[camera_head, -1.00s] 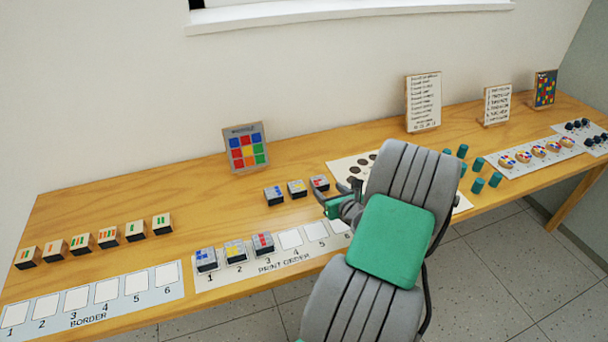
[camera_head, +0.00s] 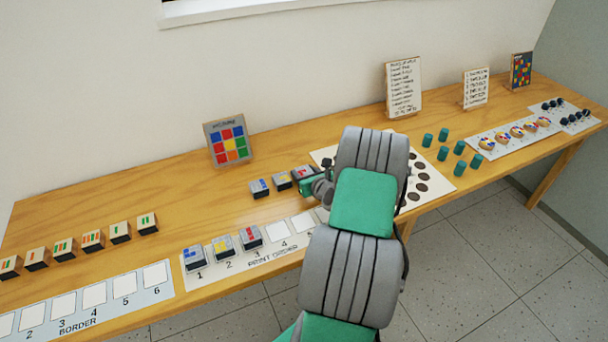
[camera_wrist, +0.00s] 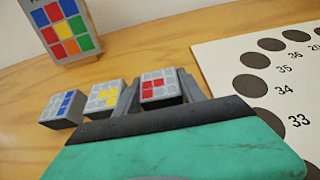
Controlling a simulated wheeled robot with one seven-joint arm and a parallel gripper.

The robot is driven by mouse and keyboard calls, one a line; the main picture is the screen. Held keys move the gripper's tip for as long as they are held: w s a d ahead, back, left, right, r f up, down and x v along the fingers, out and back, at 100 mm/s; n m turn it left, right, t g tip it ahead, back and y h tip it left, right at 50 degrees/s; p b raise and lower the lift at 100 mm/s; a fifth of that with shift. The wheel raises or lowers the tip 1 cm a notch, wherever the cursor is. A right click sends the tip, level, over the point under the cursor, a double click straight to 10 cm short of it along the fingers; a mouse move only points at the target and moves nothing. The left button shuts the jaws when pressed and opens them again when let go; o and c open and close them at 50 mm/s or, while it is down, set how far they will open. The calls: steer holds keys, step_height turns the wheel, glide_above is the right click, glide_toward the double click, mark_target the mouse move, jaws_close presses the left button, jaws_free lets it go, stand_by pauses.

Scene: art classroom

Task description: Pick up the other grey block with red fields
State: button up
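The grey block with red fields (camera_head: 302,172) sits at the right end of a short back row on the table. It also shows in the wrist view (camera_wrist: 160,88). My gripper (camera_head: 312,181) is right at this block. In the wrist view my gripper (camera_wrist: 160,90) is open, with a finger on either side of the block; whether they touch it I cannot tell. The other grey block with red fields (camera_head: 250,238) stands on space 3 of the print order strip (camera_head: 268,262).
Grey blocks with blue fields (camera_head: 259,188) and yellow fields (camera_head: 282,181) stand close left of my gripper. The colour-grid card (camera_head: 229,142) stands behind. A sheet with dark circles (camera_head: 440,180) lies right. Striped blocks (camera_head: 93,240) stand far left.

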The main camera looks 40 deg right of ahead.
steer(key=c, duration=0.8)
steer(key=shift+r, duration=0.15)
